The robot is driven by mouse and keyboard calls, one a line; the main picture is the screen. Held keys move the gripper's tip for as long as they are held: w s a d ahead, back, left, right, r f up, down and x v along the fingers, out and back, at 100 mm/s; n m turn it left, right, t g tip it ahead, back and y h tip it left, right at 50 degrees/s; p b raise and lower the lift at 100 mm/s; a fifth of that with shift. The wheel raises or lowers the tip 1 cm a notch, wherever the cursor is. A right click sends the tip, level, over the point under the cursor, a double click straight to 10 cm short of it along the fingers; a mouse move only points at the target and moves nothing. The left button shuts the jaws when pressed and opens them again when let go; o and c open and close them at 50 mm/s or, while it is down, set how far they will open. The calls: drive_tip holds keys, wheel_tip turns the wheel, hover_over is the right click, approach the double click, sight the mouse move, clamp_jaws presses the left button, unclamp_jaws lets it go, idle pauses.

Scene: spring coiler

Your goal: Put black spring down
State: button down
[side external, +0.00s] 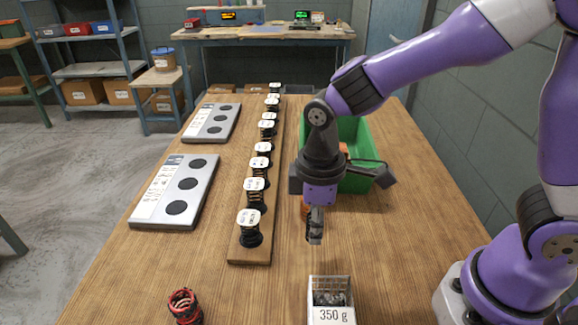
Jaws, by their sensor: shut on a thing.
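My gripper (315,236) hangs pointing down over the right part of the table, to the right of the wooden rail. It is shut on a small dark thing, the black spring, which the fingers mostly hide. Whether it touches the tabletop I cannot tell. Several dark springs with white marked caps stand upright in a row on the wooden rail (241,256); the nearest one (250,229) is at the rail's front end.
A red and black spring (185,307) stands at the front left. A container labelled 350 g (330,309) is at the front. Two grey plates (146,211) (196,134) with dark discs lie left. A green bin (357,183) is behind my gripper.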

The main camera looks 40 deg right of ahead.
sight(313, 252)
drive_tip(key=shift+w+d+f, duration=0.25)
drive_tip(key=shift+f, duration=1.95)
drive_tip(key=shift+f, duration=0.15)
drive_tip(key=c, duration=0.6)
unclamp_jaws()
drive_tip(key=shift+c, duration=0.2)
